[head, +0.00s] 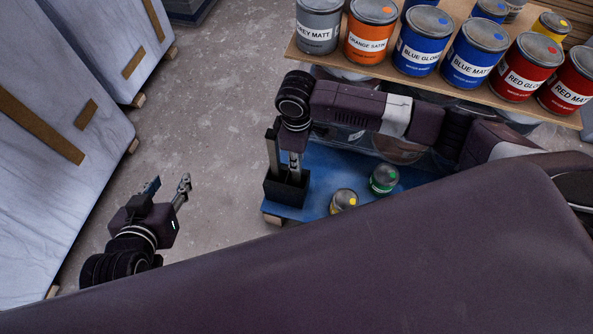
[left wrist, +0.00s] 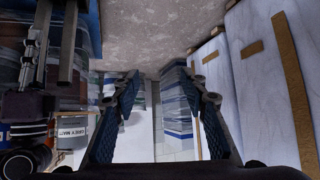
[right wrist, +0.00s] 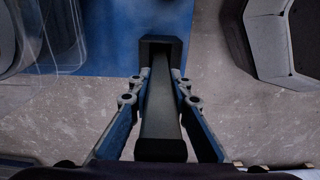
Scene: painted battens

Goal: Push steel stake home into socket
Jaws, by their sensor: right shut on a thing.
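The steel stake (head: 272,155) is a grey bar with a dark cap. It stands about upright at the left side of my right gripper (head: 290,160). In the right wrist view the stake (right wrist: 159,100) runs between the two fingers of my right gripper (right wrist: 154,88), which is shut on it. Its lower end meets the black socket (head: 287,190), which also shows in the right wrist view (right wrist: 175,45). How deep the stake sits is hidden. My left gripper (head: 168,187) is open and empty, low at the left, apart from the socket; its spread fingers show in the left wrist view (left wrist: 165,82).
The socket stands at the left end of a blue platform (head: 315,205). A green-labelled can (head: 383,179) and a yellow-labelled can (head: 343,201) stand near it. A shelf (head: 420,83) of paint cans is behind. Pale panels (head: 60,150) stand left. Bare floor (head: 215,110) lies between.

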